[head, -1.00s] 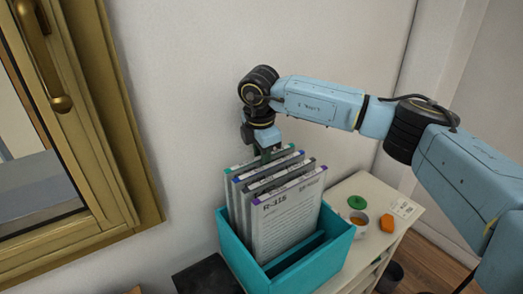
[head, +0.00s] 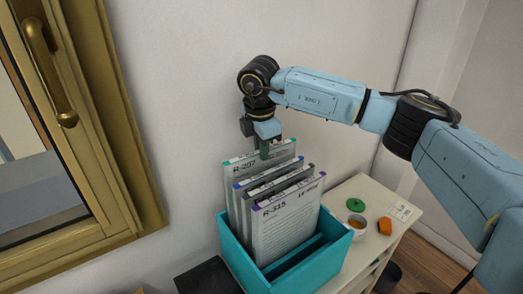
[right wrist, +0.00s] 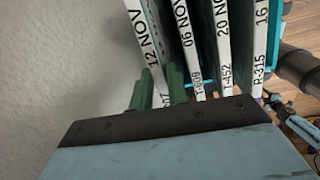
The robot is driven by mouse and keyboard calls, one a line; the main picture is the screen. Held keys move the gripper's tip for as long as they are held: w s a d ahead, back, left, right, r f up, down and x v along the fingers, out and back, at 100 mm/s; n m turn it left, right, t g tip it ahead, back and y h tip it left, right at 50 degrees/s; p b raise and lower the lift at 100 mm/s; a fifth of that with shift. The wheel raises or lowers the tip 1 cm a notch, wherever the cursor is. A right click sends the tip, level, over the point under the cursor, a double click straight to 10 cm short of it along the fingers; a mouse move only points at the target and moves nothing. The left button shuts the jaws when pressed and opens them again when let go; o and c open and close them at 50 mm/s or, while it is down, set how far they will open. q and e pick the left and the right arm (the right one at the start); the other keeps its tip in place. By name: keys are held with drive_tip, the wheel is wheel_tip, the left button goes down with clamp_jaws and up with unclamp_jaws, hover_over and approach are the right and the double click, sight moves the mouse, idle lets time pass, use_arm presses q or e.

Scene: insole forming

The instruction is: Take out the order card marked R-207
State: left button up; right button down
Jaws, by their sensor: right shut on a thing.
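The order card marked R-207 (head: 240,172) is the rearmost card in the teal box (head: 232,252), against the wall side. It stands raised above the other cards, with its lower part hidden behind them. My right gripper (head: 265,152) points down and is shut on its top edge. In the right wrist view, the green fingers (right wrist: 160,88) sit on either side of the card's white label strip (right wrist: 148,45), which reads 12 NOV. The front card, R-315 (head: 285,225), and the cards between stay in the box. My left gripper is out of view.
A cream cabinet (head: 347,190) to the right carries a green round thing (head: 355,205), a small bowl (head: 356,223) and an orange thing (head: 385,226). A gold-framed window (head: 128,170) is at the left. The wall is close behind the box.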

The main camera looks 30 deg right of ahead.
wheel_tip(320, 180, up, 17)
drive_tip(key=p, duration=0.9)
drive_tip(key=shift+r+p, duration=0.15)
drive_tip(key=shift+p, duration=0.15)
idle(0.3)
wheel_tip(320, 180, up, 14)
drive_tip(key=p, duration=0.5)
idle(0.8)
